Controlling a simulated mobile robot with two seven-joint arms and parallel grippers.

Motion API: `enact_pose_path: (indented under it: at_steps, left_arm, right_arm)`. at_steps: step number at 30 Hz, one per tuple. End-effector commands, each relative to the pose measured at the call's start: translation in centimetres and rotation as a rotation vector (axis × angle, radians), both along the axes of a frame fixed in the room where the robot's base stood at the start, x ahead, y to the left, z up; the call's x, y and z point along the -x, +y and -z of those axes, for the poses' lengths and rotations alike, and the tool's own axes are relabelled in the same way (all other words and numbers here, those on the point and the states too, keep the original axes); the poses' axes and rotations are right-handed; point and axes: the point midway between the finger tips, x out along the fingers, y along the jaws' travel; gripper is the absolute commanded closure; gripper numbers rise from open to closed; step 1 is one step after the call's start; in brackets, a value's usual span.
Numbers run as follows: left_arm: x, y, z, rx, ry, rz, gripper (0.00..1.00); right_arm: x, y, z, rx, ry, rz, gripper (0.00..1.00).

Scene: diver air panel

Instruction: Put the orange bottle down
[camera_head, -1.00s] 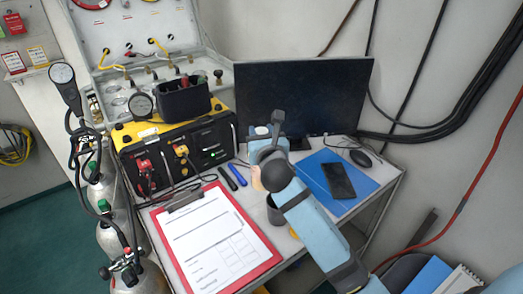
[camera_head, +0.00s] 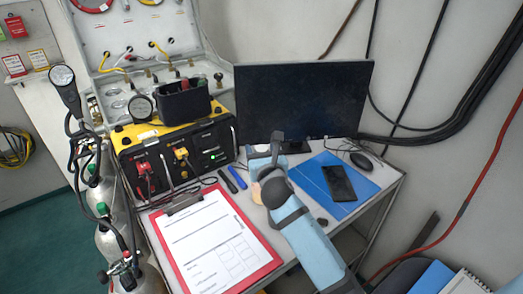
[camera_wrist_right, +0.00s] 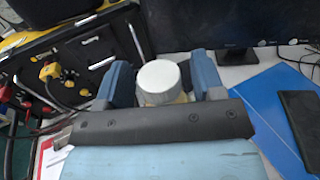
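The orange bottle (camera_wrist_right: 163,80) shows in the right wrist view mostly as its white ribbed cap, with a thin strip of tan-orange body under it. It stands between the two blue fingers of my right gripper (camera_head: 263,150), which close in on both sides of it. The palm edge hides the lower body, and I cannot tell whether the base touches the table. In the head view the gripper is over the table in front of the monitor, between the blue pens and the blue folder. My left gripper is not in view.
A monitor (camera_head: 303,98) stands behind. A blue folder (camera_head: 318,176) with a black phone (camera_head: 339,183) lies to the right. A red clipboard (camera_head: 271,262) lies at front left. The yellow-black air panel (camera_head: 176,152) and blue pens (camera_head: 240,178) are on the left.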

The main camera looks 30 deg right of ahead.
Motion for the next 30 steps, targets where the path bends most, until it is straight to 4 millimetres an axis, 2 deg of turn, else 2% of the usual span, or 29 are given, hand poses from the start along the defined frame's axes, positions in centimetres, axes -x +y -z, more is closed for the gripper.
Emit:
enact_pose_path:
  at_steps: [8, 10, 24, 30]
  left_arm:
    - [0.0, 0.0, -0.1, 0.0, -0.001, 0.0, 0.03]
    - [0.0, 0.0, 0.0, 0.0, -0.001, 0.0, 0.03]
    - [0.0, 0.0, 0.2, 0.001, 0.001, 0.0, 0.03]
    - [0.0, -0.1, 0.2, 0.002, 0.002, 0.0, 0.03]
  right_arm:
    - [0.0, 0.0, -0.4, -0.001, -0.001, 0.0, 0.38]
    - [0.7, 0.2, -0.2, 0.001, 0.0, 0.0, 0.38]
    - [9.6, 2.5, -0.3, 0.0, 0.001, 0.0, 0.38]
    - [11.4, 3.0, -0.4, 0.0, 0.0, 0.001, 0.38]
